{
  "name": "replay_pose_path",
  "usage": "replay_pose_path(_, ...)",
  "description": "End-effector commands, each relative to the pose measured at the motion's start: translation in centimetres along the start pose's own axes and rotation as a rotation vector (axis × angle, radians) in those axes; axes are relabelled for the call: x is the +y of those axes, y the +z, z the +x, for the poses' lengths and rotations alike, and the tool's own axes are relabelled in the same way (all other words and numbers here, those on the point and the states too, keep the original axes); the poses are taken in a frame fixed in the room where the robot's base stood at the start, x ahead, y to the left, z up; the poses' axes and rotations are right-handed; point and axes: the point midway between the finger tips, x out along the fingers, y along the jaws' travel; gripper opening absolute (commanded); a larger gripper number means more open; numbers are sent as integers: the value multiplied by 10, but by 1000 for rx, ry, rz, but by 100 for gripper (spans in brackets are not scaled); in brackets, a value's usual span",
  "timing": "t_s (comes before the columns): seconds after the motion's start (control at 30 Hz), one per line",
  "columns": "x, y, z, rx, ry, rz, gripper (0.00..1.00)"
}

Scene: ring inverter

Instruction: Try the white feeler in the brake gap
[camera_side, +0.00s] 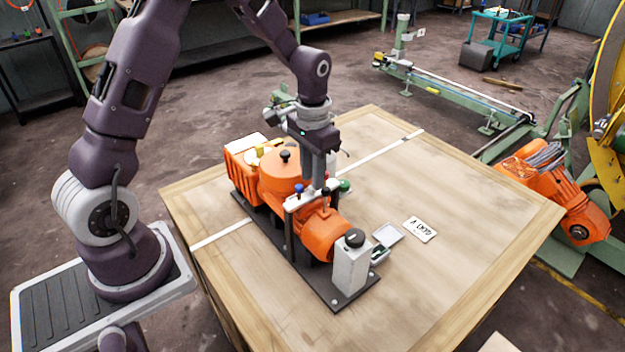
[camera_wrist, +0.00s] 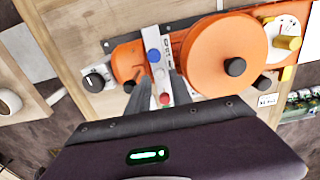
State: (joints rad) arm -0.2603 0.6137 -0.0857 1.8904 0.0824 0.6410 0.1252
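The orange brake machine (camera_side: 325,235) stands on a dark base plate on the table. A pale rack (camera_side: 300,202) spans it on dark posts. Blue (camera_side: 298,189), red (camera_side: 326,188) and green (camera_side: 345,185) knobs show along the rack in the side view. In the wrist view a white knob (camera_wrist: 160,75) sits between the blue (camera_wrist: 153,55) and red (camera_wrist: 166,98) ones. My gripper (camera_wrist: 160,78) is down at the rack, its fingers apart on either side of the white knob. The side view hides the white knob behind my gripper. I cannot make out the brake gap.
A large orange drum (camera_wrist: 230,55) with a black knob stands close beside the rack. A grey box with a black dial (camera_side: 352,262) is at the near end. A small tray (camera_side: 387,235) and a lettered card (camera_side: 420,229) lie to the right.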

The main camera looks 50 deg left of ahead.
Motion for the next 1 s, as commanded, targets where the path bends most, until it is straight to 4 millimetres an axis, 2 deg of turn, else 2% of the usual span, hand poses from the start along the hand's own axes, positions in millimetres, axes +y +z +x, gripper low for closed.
replay_pose_path(0.13, 0, 0, 18, -1, 0, -1, 26)
replay_pose_path(0.4, 0, 0, 20, 0, 0, -1, 26)
replay_pose_path(0.53, 0, 0, 20, 0, 0, -1, 1)
replay_pose_path(1.0, 1, 0, 20, 0, 0, -1, 0)
